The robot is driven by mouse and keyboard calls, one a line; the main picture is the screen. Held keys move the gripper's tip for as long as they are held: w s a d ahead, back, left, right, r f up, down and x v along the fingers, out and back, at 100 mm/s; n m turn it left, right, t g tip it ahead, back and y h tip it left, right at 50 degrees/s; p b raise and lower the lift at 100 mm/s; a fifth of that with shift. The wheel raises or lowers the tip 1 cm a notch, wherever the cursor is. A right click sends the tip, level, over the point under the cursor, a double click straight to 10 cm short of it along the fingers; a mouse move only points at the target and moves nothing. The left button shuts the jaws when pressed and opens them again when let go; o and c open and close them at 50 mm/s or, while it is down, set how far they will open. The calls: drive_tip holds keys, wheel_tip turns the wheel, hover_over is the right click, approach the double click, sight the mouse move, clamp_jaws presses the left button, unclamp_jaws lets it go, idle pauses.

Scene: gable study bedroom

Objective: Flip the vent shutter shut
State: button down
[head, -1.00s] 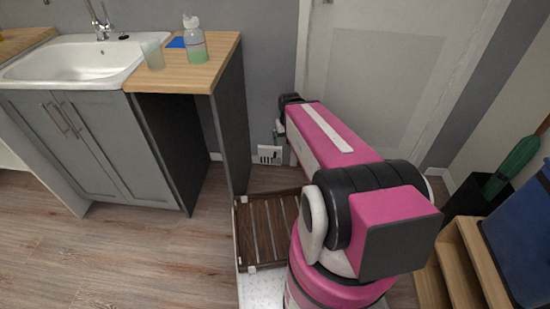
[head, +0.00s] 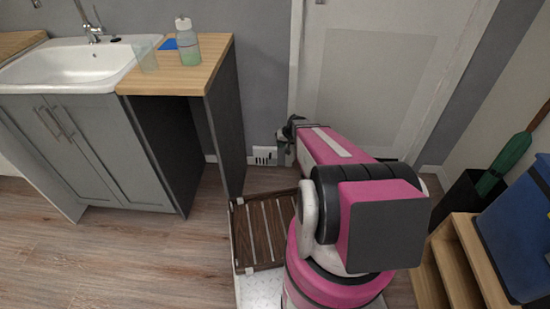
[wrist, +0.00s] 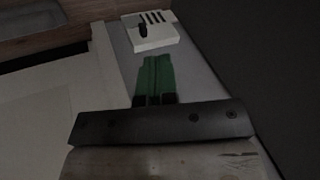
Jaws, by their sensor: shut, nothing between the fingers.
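The vent (head: 264,155) is a small white unit low on the grey wall, between the counter's end panel and the door. In the wrist view the vent (wrist: 155,33) shows several dark slots toward its right side and a small black tab (wrist: 143,30) on its left part. My gripper (wrist: 155,60) has green fingers pressed together with nothing between them. Its tips point at the vent and look a little short of it. In the head view my gripper (head: 281,152) hangs just right of the vent, partly hidden by my arm.
The dark counter panel (head: 226,130) stands close to the left and the white door (head: 375,75) is behind my arm. Wooden steps (head: 450,262) and a blue bin (head: 520,225) are at the right.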

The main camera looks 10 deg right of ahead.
sight(270, 156)
drive_tip(key=w+d+f+m+t, duration=0.1)
drive_tip(key=w+d+f, duration=0.2)
drive_tip(key=f, duration=0.4)
drive_tip(key=w+d+f+t, duration=0.1)
drive_tip(key=w+d+f, duration=0.3)
drive_tip(key=f, duration=0.4)
drive_tip(key=shift+w+f+m+t, duration=0.25)
drive_tip(key=shift+w+m+t, duration=0.15)
drive_tip(key=shift+w, duration=0.15)
drive_tip(key=shift+w, duration=0.1)
drive_tip(key=w+a+f, duration=0.5)
drive_tip(key=a+f, duration=0.2)
drive_tip(key=f, duration=0.1)
drive_tip(key=shift+w+a, duration=0.15)
drive_tip(key=shift+w, duration=0.2)
drive_tip(key=w+a, duration=0.1)
drive_tip(key=a, duration=0.5)
drive_tip(key=shift+w+a, duration=0.15)
drive_tip(key=shift+w, duration=0.25)
